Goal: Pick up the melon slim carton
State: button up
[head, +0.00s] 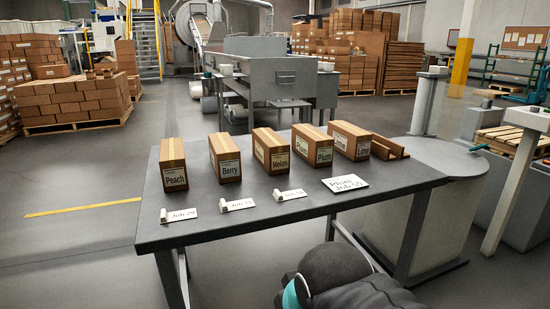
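The melon carton (273,152) is a slim brown box with a white label reading "Melon". It stands upright in the middle of a row of similar cartons on the dark table (262,220). The berry carton (225,158) is on its left and the plum carton (313,147) on its right, with narrow gaps between. Its front and top show. My gripper is not in view; only a dark rounded part of my arm with a teal band shows at the bottom edge, in front of the table.
The peach carton (173,165) stands at the row's left end. The lime carton (350,141) is at the right, beside a low brown open piece (389,147). Several white cards lie in front, one reading "Plum" (345,184). A grey drum-like body (440,159) adjoins the table's right end.

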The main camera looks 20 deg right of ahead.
aim_at(273, 152)
jog(key=u, duration=0.65)
jog(key=i, duration=0.55)
jog(key=z, duration=2.3)
